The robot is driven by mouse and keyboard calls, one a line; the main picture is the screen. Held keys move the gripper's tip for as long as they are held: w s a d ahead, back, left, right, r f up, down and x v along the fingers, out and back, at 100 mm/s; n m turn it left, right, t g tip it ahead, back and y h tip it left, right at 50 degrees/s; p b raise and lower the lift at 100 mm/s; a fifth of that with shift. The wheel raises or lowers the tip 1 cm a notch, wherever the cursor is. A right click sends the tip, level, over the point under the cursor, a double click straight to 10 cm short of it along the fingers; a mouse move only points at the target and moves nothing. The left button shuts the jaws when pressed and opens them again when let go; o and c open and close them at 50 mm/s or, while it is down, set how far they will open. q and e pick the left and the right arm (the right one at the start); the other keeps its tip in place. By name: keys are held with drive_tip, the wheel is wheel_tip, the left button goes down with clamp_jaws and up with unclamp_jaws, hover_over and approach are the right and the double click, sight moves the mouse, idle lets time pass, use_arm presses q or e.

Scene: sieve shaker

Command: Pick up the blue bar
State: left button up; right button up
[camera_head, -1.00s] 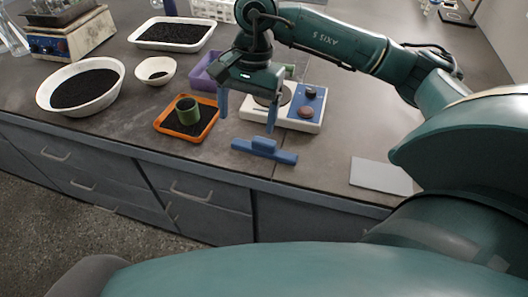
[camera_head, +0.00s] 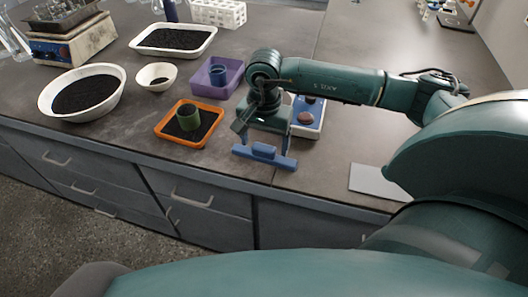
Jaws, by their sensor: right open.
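The blue bar (camera_head: 264,155) lies on the grey bench near its front edge, with a raised block on its middle. My right gripper (camera_head: 264,147) is open, low over the bar, with its fingers pointing down. One finger shows towards the bar's left end and the other towards its right part. Whether the fingers touch the bar cannot be told. My left gripper is not in view.
An orange tray (camera_head: 161,133) with dark grains and a green cup (camera_head: 188,115) stands left of the bar. A purple tray (camera_head: 237,88) with a blue cup (camera_head: 217,76) is behind. A white device (camera_head: 313,131) stands behind the gripper. A grey plate (camera_head: 372,184) lies right.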

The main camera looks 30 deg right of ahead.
drive_tip(key=shift+f, duration=0.8)
drive_tip(key=shift+c, duration=0.2)
drive_tip(key=c, duration=1.1)
